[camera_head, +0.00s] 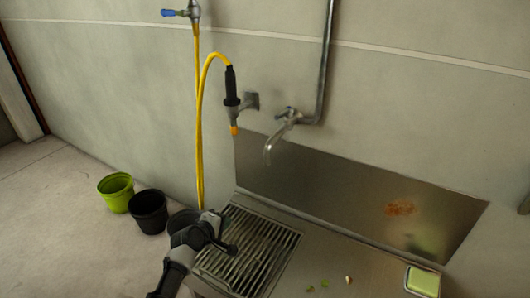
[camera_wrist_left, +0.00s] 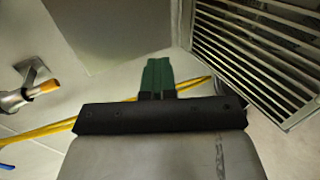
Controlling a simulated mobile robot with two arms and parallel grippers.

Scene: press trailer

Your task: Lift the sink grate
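The sink grate (camera_head: 262,252) is a metal grid of parallel bars lying in the left part of the metal sink counter. It also shows at the upper right of the left wrist view (camera_wrist_left: 262,48). My left gripper (camera_head: 231,249) is over the grate's left side in the head view. In the left wrist view its green fingers (camera_wrist_left: 158,72) are together with nothing visible between them, apart from the grate in that picture. Contact with the grate cannot be told from the head view. My right gripper is in neither view.
A green pot (camera_head: 116,192) and a black pot (camera_head: 149,211) stand on the floor left of the sink. A yellow hose (camera_head: 199,130) hangs beside a wall tap (camera_head: 281,131). A green-and-white sponge-like block (camera_head: 423,282) lies at the counter's right. Small scraps lie between.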

